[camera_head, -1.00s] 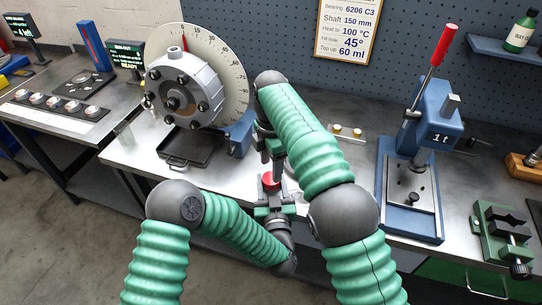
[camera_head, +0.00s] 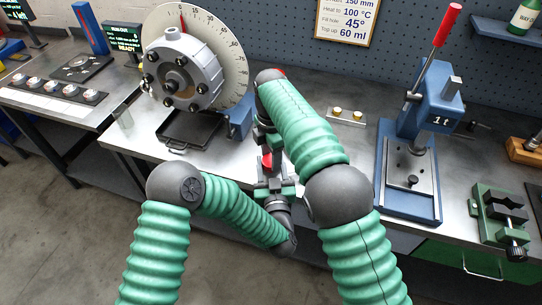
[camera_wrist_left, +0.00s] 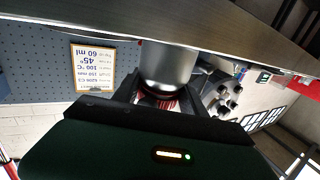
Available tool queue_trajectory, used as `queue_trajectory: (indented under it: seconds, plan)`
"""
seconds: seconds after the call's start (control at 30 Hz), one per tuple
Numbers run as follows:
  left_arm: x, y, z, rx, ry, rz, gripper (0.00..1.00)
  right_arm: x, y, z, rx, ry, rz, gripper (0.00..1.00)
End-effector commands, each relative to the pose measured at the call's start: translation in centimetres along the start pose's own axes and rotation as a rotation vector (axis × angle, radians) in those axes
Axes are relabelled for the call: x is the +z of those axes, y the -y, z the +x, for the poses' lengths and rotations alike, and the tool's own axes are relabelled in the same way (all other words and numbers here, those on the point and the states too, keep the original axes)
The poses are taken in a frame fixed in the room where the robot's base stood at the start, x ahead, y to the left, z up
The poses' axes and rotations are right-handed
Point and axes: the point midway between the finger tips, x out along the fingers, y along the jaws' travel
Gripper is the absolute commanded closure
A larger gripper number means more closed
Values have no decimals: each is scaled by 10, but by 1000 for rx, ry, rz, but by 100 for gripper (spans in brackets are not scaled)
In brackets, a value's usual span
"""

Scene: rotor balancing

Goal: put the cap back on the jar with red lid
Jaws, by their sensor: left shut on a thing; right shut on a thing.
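A red lid (camera_head: 266,160) shows at the table's front edge, between my two grippers, one above the other. My left gripper (camera_head: 272,187) reaches up from below and is shut on the jar. In the left wrist view, which is upside down, the grey jar body (camera_wrist_left: 168,65) stands out between the dark fingers (camera_wrist_left: 160,97). The red ridged lid (camera_wrist_left: 158,101) is beside it, close to the fingers. My right gripper (camera_head: 268,142) comes down from above and is shut at the red lid. Its fingertips are mostly hidden. I cannot tell whether the lid is seated on the jar.
A rotor with a dial (camera_head: 185,75) and a black tray (camera_head: 190,128) stand to the left. A small plate with brass pieces (camera_head: 346,115) lies behind. A blue press (camera_head: 410,165) and a green vise (camera_head: 500,215) are to the right.

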Motion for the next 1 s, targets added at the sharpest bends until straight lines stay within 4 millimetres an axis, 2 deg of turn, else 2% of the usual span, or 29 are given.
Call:
queue_trajectory:
  seconds: [0.17, 0.4, 0.47, 0.77, 0.8, 0.93, 1.0]
  plan:
    - [2, 0, -1, 2, 5, 1, 100, 0, -1, 0, 6, 1, 53, 100]
    - [2, -1, -1, 3, 5, 1, 100, 0, -2, -1, 7, -1, 478, 100]
    - [2, -1, -1, 3, 5, 1, 100, 0, -2, -1, 8, -1, 540, 100]
    - [2, -1, -2, 4, 5, 1, 100, 0, -2, -1, 9, -1, 570, 100]
    - [2, -1, -2, 4, 5, 1, 100, 0, -2, -1, 10, -1, 570, 48]
    - [2, -1, -1, 4, 6, 1, 100, 0, -2, -1, 7, -1, 569, 31]
    - [2, -1, -1, 3, 6, 1, 100, 0, -1, 0, 6, 0, 569, 31]
